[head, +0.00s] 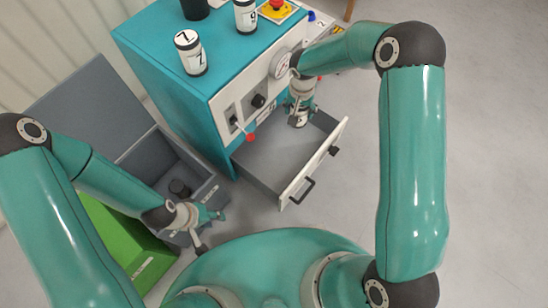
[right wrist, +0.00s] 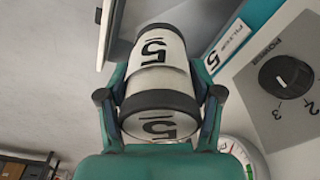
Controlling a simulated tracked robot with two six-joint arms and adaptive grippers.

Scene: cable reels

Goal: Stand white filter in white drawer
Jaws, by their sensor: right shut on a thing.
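The white filter (right wrist: 158,78) has black end bands and a "5" on its side. My right gripper (right wrist: 160,95) is shut around it, one finger on each side. In the head view the filter (head: 298,121) is partly hidden by my right gripper (head: 300,103), over the back right part of the drawer and roughly upright. I cannot tell whether its base touches the drawer floor. The white drawer (head: 316,163) is pulled out of the teal cabinet, with a grey, otherwise empty inside. My left gripper (head: 209,230) is open and empty, left of the drawer.
The teal cabinet (head: 180,85) carries white canisters marked 7 (head: 190,55) and 9 (head: 245,16). Its front has a gauge (head: 281,64), knobs and a red-tipped lever (head: 249,137). An open grey box (head: 140,150) and a green box (head: 115,240) stand at left.

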